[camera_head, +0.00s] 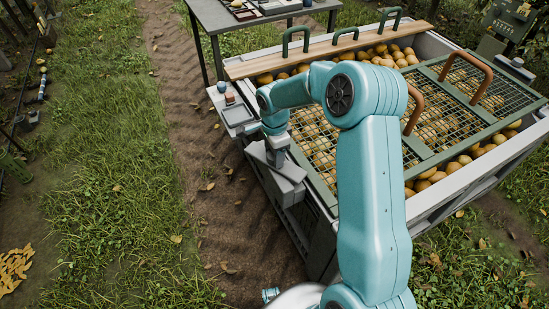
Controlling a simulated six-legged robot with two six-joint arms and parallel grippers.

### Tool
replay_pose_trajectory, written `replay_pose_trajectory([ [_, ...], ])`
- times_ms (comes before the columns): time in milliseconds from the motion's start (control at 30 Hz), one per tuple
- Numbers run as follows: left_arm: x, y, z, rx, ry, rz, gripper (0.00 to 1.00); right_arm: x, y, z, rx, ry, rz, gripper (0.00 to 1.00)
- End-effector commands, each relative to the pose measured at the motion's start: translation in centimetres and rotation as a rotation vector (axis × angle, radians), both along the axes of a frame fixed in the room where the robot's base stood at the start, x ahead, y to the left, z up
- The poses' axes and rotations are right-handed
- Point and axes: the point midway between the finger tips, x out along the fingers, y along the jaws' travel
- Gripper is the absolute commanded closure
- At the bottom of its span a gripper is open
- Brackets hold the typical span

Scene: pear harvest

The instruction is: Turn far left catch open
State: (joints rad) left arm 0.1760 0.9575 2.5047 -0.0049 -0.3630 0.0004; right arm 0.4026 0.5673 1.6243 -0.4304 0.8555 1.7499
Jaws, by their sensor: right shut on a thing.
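The green wire-mesh lid (330,165) with two brown arched handles (481,78) lies over the big pale bin (480,162) full of yellow pears. My right arm reaches from the bottom to the bin's left side. My right gripper (279,178), grey and blocky, points down at the left rim beside the lid's edge. It is shut on the far left catch there, but the catch and the fingertips are mostly hidden by the gripper itself, so the catch's angle cannot be told. My left gripper is not in view.
A wooden bar (330,47) with green handles lies across the bin's far end. A small grey tray (238,114) is at the bin's left side, close to my right wrist. A grey table (245,22) stands behind.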

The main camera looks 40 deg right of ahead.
Motion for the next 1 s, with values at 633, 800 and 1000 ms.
replay_pose_trajectory([
  [633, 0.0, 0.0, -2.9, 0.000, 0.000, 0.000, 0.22, 0.0, -0.1, -0.1, -0.003, 0.001, -0.430, 1.00],
  [800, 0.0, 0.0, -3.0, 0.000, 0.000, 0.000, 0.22, 0.0, -0.1, 0.0, -0.003, 0.001, -0.469, 1.00],
  [1000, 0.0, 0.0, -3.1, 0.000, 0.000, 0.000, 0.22, 0.0, -0.1, 0.0, -0.002, 0.001, -0.485, 1.00],
])
